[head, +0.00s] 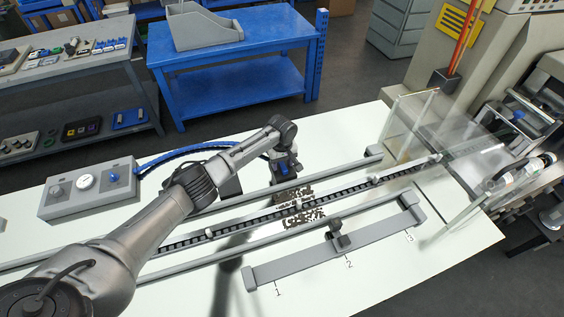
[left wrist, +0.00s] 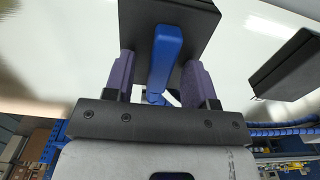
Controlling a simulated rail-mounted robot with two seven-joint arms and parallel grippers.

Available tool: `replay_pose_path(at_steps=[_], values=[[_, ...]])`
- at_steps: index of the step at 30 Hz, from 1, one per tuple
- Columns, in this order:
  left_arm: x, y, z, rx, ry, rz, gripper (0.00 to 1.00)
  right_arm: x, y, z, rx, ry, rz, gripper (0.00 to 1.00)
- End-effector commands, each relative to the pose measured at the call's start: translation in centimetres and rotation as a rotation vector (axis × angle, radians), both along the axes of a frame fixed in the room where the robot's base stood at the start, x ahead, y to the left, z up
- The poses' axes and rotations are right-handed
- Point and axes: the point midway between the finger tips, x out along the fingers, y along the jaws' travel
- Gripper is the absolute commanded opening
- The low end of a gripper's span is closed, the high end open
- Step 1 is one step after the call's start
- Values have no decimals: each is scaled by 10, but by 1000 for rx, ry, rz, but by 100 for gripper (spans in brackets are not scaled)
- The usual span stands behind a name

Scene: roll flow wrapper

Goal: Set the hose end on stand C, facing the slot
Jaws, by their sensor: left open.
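The blue hose (head: 195,148) runs from the grey control box to behind my left arm; its line also shows in the left wrist view (left wrist: 290,131). My left gripper (head: 285,166) is over the far side of the conveyor. In the left wrist view the blue hose end (left wrist: 166,48) lies between the open purple-padded fingers (left wrist: 160,80), with a narrow gap beside it, against a dark block (left wrist: 200,15). A second dark block (left wrist: 288,65) stands to the right; one dark block (head: 231,184) shows below my arm. No stand letters are readable; the slot is hidden. My right gripper is not in view.
The conveyor (head: 190,242) crosses the white table between rails. A grey bar (head: 300,262) marked 1, 2, 3 carries a slider (head: 338,236) near 2. A clear guard (head: 405,122) stands at the right. The control box (head: 88,188) is at the left.

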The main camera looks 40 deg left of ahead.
Motion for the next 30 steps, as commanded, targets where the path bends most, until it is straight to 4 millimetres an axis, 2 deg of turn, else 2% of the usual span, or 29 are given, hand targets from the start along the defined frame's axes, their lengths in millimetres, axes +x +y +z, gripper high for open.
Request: replay_pose_path(at_steps=[5,8,11,21,30], values=[[0,0,2,0,0,0,51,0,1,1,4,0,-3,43],[0,0,9,0,-1,-1,51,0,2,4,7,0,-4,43],[1,0,24,-1,-3,0,51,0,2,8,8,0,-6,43],[1,0,91,0,-4,0,51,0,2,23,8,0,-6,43],[0,0,129,0,-1,0,51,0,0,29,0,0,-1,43]])
